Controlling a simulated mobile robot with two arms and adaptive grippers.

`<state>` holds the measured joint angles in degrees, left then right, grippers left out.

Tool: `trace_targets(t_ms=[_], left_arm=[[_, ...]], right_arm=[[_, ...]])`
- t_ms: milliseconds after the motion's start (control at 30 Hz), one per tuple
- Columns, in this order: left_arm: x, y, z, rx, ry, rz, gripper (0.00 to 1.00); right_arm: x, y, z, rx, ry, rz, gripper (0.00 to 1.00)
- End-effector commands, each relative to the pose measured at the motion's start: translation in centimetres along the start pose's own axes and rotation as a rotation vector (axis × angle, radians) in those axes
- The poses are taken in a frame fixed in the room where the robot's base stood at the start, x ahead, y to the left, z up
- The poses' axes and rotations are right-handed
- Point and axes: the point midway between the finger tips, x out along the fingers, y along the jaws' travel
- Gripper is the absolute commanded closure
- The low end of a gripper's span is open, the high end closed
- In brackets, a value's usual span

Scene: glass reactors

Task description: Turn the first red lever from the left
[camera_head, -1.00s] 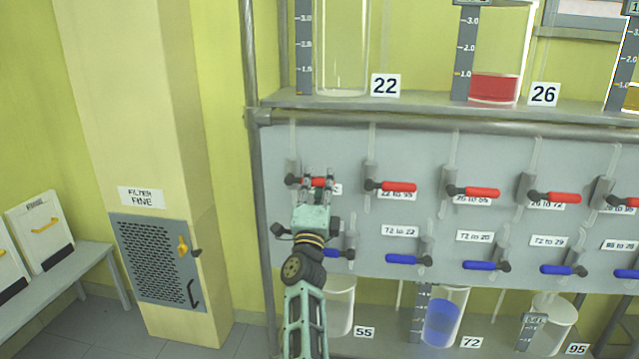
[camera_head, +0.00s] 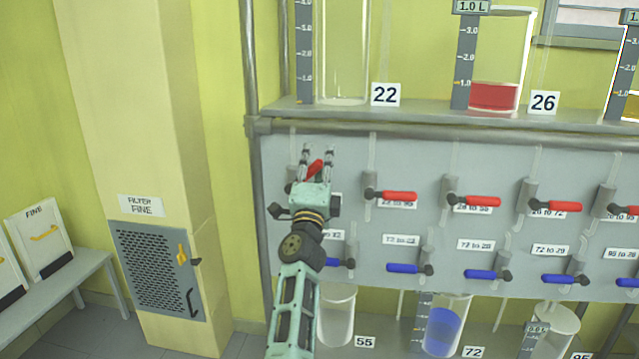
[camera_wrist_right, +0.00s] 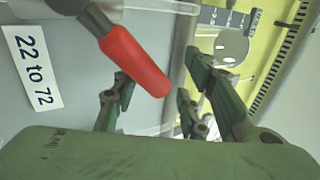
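The first red lever from the left (camera_head: 315,168) is on the grey panel and slants up to the right. My right gripper (camera_head: 317,152) is at this lever, with its two fingers pointing up and apart on either side of it. In the right wrist view, the red lever (camera_wrist_right: 135,60) reaches in between the spread fingers (camera_wrist_right: 160,98); a gap shows on each side, and I cannot tell whether a finger touches it. A "22 to 72" label (camera_wrist_right: 32,68) is beside it. The lever's base is partly hidden by the gripper in the head view. My left gripper is not in view.
More red levers (camera_head: 390,196) continue to the right in the same row. Blue levers (camera_head: 410,268) form a lower row, the leftmost partly behind my right arm. Glass vessels stand on the upper shelf (camera_head: 420,110) and below the panel. A filter cabinet (camera_head: 155,270) is at left.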

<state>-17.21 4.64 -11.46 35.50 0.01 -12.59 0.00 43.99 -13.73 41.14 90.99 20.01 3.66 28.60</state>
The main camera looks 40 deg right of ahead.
Motion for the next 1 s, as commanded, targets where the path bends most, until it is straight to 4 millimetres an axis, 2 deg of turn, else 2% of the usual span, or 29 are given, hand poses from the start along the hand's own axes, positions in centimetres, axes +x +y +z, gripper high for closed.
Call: trace_targets(t_ms=[33,167,467,667,767,933,1000], left_arm=[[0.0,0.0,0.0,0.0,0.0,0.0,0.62],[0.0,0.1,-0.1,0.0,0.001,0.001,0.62],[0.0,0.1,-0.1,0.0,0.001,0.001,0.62],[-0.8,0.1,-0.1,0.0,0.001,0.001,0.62],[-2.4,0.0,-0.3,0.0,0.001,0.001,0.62],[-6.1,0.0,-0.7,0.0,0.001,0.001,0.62],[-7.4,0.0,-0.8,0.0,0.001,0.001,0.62]], right_arm=[[0.4,-0.9,-0.1,0.003,0.003,-0.004,0.62],[1.0,-2.0,0.0,0.002,0.002,-0.002,0.62],[1.1,-2.3,0.0,-0.001,0.0,0.0,0.62],[1.1,-2.5,-0.3,-0.083,-0.004,-0.006,0.77],[0.6,-2.9,-0.8,-0.286,-0.019,-0.023,0.86],[-1.3,-4.0,-1.3,-0.848,-0.072,-0.105,1.0],[-2.4,-4.5,-1.1,-1.064,-0.095,-0.153,1.0]])
